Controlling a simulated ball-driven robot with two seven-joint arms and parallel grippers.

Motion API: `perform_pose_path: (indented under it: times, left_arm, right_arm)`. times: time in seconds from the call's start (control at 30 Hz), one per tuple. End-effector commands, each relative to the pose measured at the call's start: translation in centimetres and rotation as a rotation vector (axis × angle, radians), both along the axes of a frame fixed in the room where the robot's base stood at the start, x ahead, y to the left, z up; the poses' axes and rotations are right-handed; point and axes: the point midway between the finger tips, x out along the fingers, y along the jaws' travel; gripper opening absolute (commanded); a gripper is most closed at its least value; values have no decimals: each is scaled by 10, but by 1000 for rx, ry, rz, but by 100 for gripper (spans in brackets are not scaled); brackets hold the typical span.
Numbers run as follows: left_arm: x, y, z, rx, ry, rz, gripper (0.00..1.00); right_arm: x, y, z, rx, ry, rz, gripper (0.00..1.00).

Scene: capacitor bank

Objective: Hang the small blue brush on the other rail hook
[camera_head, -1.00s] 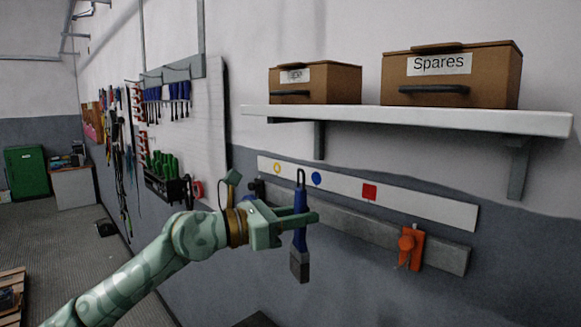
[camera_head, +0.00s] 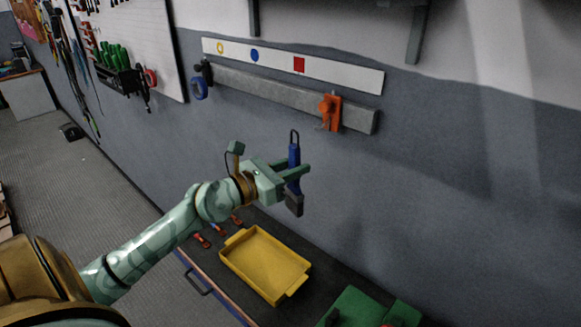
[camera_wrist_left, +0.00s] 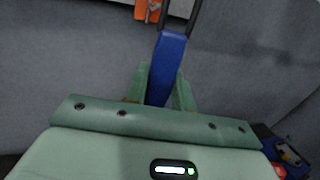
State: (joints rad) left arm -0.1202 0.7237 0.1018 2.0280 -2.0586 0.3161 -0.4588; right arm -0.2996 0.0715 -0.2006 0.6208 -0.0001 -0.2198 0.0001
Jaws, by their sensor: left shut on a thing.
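The small blue brush (camera_head: 294,154) hangs upright in my left gripper (camera_head: 295,171), with its dark loop up and its grey bristles down. My left gripper is shut on the handle; the handle also shows between the fingers in the left wrist view (camera_wrist_left: 168,62). The grey rail (camera_head: 270,95) is on the wall, above and apart from the brush in the head view. A blue ring-shaped thing (camera_head: 199,88) hangs at its left end and an orange tool (camera_head: 330,109) near its right end. No bare hook can be made out. My right gripper is not in view.
A white strip (camera_head: 345,77) above the rail bears a yellow ring, a blue dot and a red square. Below the arm, a yellow tray (camera_head: 262,262) stands on a dark bench (camera_head: 318,287) beside a green object (camera_head: 362,308). The wall around the brush is clear.

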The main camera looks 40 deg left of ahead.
Motion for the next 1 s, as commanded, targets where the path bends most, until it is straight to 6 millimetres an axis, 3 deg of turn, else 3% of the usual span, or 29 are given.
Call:
perform_pose_path:
  times: [1.0]
  left_arm:
    - [74, -6, -8, 0, -1, 0, 3]
  right_arm:
    - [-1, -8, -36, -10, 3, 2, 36]
